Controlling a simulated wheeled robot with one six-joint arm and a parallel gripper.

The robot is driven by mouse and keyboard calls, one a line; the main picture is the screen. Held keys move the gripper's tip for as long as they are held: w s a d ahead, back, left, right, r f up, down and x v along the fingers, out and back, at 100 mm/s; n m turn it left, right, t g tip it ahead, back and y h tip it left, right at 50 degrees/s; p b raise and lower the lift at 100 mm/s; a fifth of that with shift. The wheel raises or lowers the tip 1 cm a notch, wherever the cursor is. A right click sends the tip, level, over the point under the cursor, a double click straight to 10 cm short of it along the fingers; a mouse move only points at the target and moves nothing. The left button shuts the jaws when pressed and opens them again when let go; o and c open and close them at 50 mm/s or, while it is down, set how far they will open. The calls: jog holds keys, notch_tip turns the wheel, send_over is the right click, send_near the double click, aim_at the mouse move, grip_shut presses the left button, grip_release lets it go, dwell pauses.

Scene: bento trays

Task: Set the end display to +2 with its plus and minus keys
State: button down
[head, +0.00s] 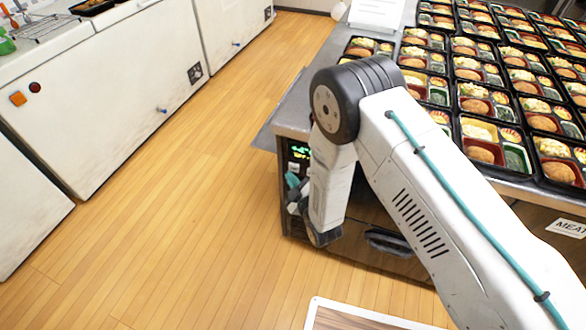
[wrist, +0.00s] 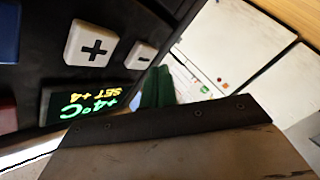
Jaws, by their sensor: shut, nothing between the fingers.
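The end display (wrist: 92,103) glows green and yellow on a dark panel in the wrist view. It reads +4°C, with SET +4 beneath, and looks tilted. The white plus key (wrist: 92,43) and the smaller white minus key (wrist: 142,55) sit beside it. My gripper (wrist: 157,88) shows teal fingertips, shut and empty, close to the minus key; I cannot tell whether they touch it. In the head view the lit display (head: 300,151) is on the counter's end face, with my gripper (head: 292,182) just below it.
Several bento trays (head: 480,132) cover the counter above the panel. A drawer handle (head: 392,243) is on the counter's front. White chest freezers (head: 110,85) stand across the aisle at left. The wooden floor (head: 190,190) between is clear. A blue key (wrist: 8,30) is at the wrist view's edge.

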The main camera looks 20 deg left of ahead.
jog(key=shift+w, duration=0.15)
dwell(0.5)
jog(key=shift+w+d, duration=0.1)
jog(key=shift+w, duration=0.15)
jog(key=shift+w, duration=0.45)
dwell(0.6)
jog(key=shift+s, duration=0.85)
jog(key=shift+s+a, duration=0.15)
jog(key=shift+s, duration=1.1)
jog(key=shift+s+a, duration=0.1)
jog(key=shift+s, duration=1.15)
dwell(1.6)
